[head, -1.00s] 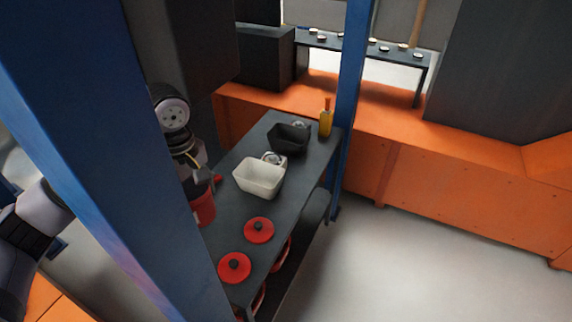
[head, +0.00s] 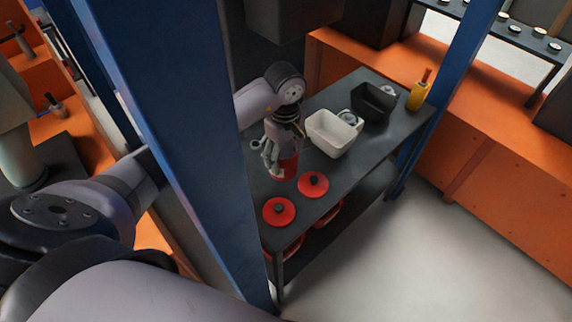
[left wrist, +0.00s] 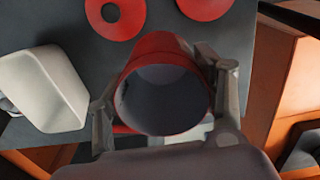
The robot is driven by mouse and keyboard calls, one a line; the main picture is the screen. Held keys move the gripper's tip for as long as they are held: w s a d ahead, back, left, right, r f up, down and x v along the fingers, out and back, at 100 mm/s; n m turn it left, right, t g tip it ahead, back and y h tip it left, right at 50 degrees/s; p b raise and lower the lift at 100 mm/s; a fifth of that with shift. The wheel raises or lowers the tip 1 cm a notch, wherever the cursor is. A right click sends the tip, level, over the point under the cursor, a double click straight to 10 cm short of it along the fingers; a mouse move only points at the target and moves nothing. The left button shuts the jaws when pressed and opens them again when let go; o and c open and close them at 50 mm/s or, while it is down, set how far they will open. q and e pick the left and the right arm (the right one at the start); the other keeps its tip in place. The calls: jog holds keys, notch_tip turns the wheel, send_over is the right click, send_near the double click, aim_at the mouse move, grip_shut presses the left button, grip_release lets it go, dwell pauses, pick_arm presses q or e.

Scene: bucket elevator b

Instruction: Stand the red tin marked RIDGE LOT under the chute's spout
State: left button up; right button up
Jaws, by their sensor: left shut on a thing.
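A red tin (head: 289,168) is in my left gripper (head: 272,160), at the left side of the dark table in the head view. The left wrist view looks into the tin's open, empty-looking grey inside (left wrist: 163,98). The left gripper's two fingers (left wrist: 165,100) are shut on the tin from both sides. No marking shows on the tin, so I cannot read RIDGE LOT. I cannot tell whether its base touches the table. A dark box-like body (head: 290,18) hangs above and behind; I cannot make out a spout. My right gripper is not in view.
The dark table (head: 340,195) holds two red lids (head: 279,211), a white bin (head: 333,133), a black bin (head: 373,102) and a yellow bottle (head: 420,92). More red items lie on its lower shelf. A blue post (head: 165,120) stands in the left foreground. Clear floor lies right.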

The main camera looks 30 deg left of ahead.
pick_arm(q)
jog(key=shift+f, duration=2.55)
jog(key=shift+f, duration=0.1)
jog(key=o, duration=1.7)
